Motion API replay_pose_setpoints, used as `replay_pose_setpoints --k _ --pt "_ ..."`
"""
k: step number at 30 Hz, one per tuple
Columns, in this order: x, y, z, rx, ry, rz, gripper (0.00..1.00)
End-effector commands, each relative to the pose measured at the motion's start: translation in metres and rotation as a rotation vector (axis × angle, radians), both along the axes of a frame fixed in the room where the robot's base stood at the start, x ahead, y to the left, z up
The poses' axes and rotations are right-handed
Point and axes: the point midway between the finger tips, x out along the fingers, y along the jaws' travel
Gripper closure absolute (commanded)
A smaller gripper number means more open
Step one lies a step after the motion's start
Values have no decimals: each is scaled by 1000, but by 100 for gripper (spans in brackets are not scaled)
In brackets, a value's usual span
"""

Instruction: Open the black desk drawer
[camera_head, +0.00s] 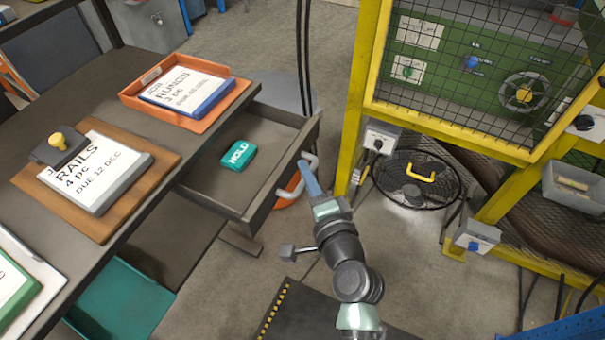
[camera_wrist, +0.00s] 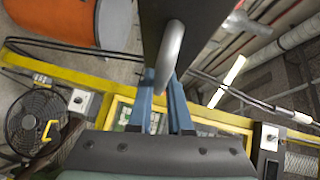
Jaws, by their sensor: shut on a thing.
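The black desk drawer (camera_head: 271,184) stands pulled out from under the dark desk, its inside open to view. A teal block marked HOLD (camera_head: 238,156) lies inside it. A grey bar handle (camera_head: 287,193) is on the drawer's front. My gripper (camera_head: 308,172) is at the handle, with its blue fingers shut on it. In the wrist view the curved handle (camera_wrist: 171,52) runs down between the two fingers (camera_wrist: 162,96). The fingers hide part of the handle in the head view.
On the desk (camera_head: 128,75) are an orange tray (camera_head: 130,93) with a RUNGS block and a wooden board (camera_head: 165,170) with a RAILS block. A yellow guard frame (camera_head: 360,100) and a black floor fan (camera_head: 425,160) stand to the right.

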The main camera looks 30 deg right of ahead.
Motion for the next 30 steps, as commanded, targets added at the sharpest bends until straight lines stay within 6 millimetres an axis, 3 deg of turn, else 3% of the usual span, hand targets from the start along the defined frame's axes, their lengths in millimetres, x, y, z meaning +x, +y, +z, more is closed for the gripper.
replay_pose_setpoints --k 16,17,21,30 --pt "-4 -3 0 -1 1 0 100" --pt "-4 -3 0 -1 1 0 77" --pt "-4 -3 0 -1 1 0 53" --pt "-5 -3 0 -1 0 0 53"
